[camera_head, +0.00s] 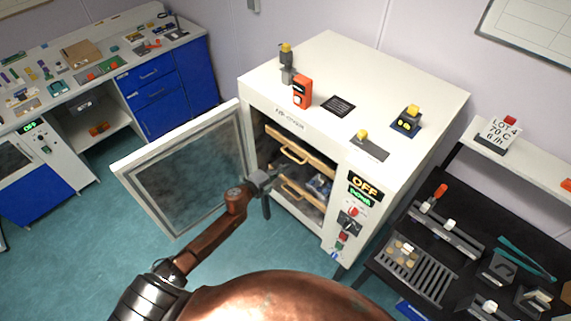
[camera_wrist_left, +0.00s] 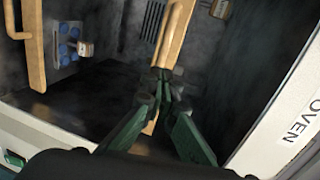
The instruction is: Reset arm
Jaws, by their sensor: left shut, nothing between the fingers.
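My left arm reaches from the lower left to the open front of the white oven (camera_head: 400,60). My left gripper (camera_head: 270,179) is at the oven opening, just right of the open glass door (camera_head: 190,172). In the left wrist view the green fingers of the left gripper (camera_wrist_left: 165,88) meet with nothing held between them. Their tips overlap the end of a wooden shelf front (camera_wrist_left: 172,38) in the picture; I cannot tell whether they touch. My right gripper is not in view.
The oven holds wooden-fronted shelves (camera_head: 300,147) with handles, and blue items (camera_wrist_left: 66,42) on one. Its display (camera_head: 365,187) reads OFF. A black bench (camera_head: 440,275) with racks stands at right, a blue cabinet (camera_head: 165,95) at left. The teal floor is clear left of the door.

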